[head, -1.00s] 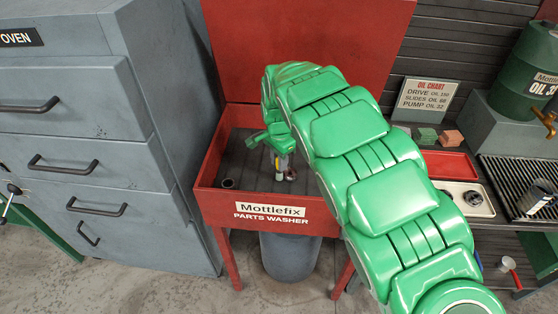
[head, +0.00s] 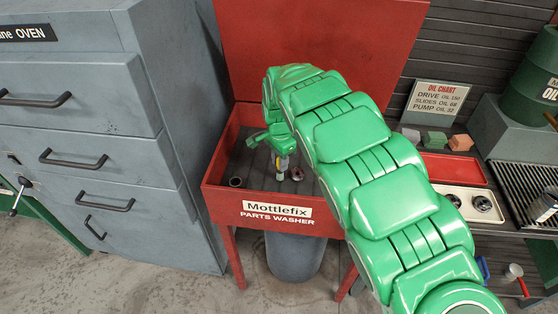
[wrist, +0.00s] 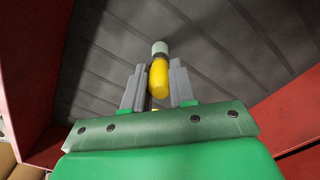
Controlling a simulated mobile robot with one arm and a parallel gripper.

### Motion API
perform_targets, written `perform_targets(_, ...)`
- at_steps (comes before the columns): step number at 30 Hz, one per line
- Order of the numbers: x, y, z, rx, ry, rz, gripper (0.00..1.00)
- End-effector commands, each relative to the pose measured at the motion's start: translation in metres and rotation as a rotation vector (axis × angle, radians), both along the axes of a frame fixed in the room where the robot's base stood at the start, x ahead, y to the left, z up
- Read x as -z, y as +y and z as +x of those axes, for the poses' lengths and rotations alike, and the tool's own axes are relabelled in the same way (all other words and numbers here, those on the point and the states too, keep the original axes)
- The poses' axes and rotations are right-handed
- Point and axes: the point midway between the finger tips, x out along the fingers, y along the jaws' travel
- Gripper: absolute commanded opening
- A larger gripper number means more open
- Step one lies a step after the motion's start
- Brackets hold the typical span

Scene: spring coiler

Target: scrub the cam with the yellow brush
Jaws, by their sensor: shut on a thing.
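My gripper (wrist: 159,88) is shut on the yellow brush (wrist: 158,78), whose pale tip (wrist: 160,47) points away from my gripper in the wrist view. In the head view my gripper (head: 283,163) hangs inside the red parts washer (head: 222,204), and a bit of yellow shows below it. A small, dark reddish round part (head: 297,174) lies in the basin just right of the brush. A dark ring-shaped part (head: 235,181) lies to the left. I cannot tell which of these is the cam, nor whether the brush touches anything.
The washer's walls and raised red lid (head: 320,45) surround the basin. A grey oven cabinet (head: 95,140) stands close on the left. On the right bench are a red tray (head: 455,168), a cream tray (head: 463,207) with round parts, and a green oil drum (head: 535,75).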

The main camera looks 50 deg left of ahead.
Motion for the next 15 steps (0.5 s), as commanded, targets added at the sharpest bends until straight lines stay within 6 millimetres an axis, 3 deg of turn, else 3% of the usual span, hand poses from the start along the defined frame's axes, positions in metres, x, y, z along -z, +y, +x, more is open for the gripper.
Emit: perform_targets(15, 0.002, -0.012, 0.012, 0.0, 0.0, 0.001, 0.0)
